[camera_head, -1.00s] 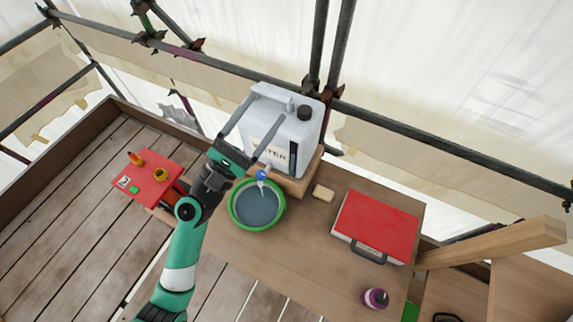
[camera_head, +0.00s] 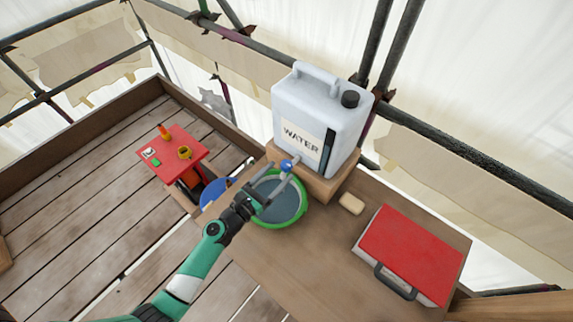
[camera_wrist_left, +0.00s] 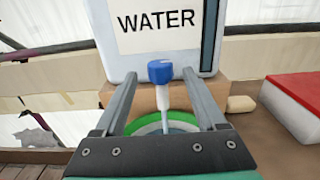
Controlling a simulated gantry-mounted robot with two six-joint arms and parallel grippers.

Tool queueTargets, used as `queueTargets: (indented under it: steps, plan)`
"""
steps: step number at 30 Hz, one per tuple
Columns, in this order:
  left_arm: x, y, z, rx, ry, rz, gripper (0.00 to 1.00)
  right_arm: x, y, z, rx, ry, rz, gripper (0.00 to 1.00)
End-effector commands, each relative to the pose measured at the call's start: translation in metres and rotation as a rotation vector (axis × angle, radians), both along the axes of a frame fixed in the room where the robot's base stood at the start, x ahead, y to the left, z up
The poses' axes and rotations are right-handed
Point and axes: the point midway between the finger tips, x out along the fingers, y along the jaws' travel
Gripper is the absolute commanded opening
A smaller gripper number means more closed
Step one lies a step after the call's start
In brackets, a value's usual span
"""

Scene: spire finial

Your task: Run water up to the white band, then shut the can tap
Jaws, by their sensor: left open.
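The white water can (camera_head: 312,112), labelled WATER, stands on a wooden block (camera_head: 330,183). Its blue tap (camera_head: 287,165) with a white spout faces a green-rimmed basin (camera_head: 300,217) below. The basin holds grey-blue water; I cannot make out its level against a white band. My left gripper (camera_head: 273,178) is open, over the basin beside the tap. In the left wrist view the blue tap knob (camera_wrist_left: 160,71) shows between the two spread fingers (camera_wrist_left: 160,78), with no visible contact. A pale streak below the spout may be running water. My right gripper is out of view.
A tan sponge (camera_head: 351,203) and a red-lidded case (camera_head: 411,252) lie on the bench to the right. A red stand (camera_head: 178,165) with small items and a blue round object (camera_head: 215,192) are to the left. The bench front is clear.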

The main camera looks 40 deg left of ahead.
Motion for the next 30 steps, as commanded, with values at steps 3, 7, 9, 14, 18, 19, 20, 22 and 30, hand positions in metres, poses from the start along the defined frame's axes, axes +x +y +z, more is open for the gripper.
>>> queueTargets:
  steps: [3,7,9,14,18,19,20,22,30]
  plan:
    - [0.024,0.002,-0.001,0.0,-0.001,0.0,0.73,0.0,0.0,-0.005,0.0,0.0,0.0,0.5]
    - [0.04,0.003,-0.001,0.0,-0.001,-0.001,0.73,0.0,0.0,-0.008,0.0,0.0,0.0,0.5]
    - [0.044,0.004,-0.001,0.0,0.0,0.0,0.73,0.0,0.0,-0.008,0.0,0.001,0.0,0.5]
    - [0.046,0.004,0.0,0.0,0.0,0.001,0.73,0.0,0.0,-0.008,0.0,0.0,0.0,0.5]
    - [0.046,0.004,0.0,0.0,0.0,0.001,0.66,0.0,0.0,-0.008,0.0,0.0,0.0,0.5]
    - [0.046,0.004,0.0,0.0,0.0,0.001,0.6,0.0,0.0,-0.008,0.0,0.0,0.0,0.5]
    - [0.046,0.004,0.0,0.0,0.0,0.001,0.55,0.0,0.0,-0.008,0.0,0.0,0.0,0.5]
    - [0.045,0.004,0.0,0.0,0.0,0.001,0.42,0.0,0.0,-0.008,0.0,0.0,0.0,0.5]
    - [0.045,0.004,0.0,0.0,0.0,0.0,0.0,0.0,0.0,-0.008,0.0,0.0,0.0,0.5]
